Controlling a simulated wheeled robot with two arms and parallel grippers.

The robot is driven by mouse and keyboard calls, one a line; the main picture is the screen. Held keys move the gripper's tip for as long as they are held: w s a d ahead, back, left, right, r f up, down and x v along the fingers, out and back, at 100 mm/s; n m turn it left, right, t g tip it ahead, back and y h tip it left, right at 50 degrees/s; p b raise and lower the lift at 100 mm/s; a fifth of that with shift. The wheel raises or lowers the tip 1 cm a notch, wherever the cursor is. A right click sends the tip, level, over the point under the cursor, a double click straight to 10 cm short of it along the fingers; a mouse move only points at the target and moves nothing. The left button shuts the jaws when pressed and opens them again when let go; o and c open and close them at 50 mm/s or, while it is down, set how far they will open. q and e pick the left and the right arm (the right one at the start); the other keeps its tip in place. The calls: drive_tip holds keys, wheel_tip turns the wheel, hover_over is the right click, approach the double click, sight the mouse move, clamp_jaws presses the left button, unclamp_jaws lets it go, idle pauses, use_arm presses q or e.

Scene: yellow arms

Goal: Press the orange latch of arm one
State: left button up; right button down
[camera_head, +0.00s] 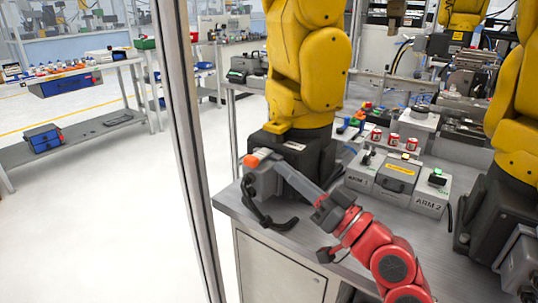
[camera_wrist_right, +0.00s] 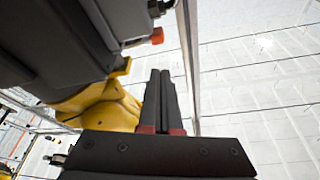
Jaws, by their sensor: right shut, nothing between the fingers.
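The orange latch (camera_head: 251,160) is a small orange knob at the left side of the dark base (camera_head: 305,150) of a yellow arm (camera_head: 310,60). It also shows in the right wrist view (camera_wrist_right: 157,36). My right gripper (camera_head: 277,166) reaches in from the lower right with its fingers shut and empty, its tips pointing towards the latch. In the right wrist view the shut fingertips (camera_wrist_right: 160,73) are just short of the latch in the picture, with a visible gap. Contact cannot be seen in the head view. My left gripper is not in view.
A metal post (camera_head: 185,130) stands left of the bench (camera_head: 290,240). Control boxes sit to the right, one marked ARM 2 (camera_head: 428,203). Red cans (camera_head: 393,139) stand behind them. A second yellow arm (camera_head: 515,120) is at the right. Floor at left is clear.

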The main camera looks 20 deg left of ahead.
drive_tip(key=v, duration=1)
drive_tip(key=shift+f, duration=0.1)
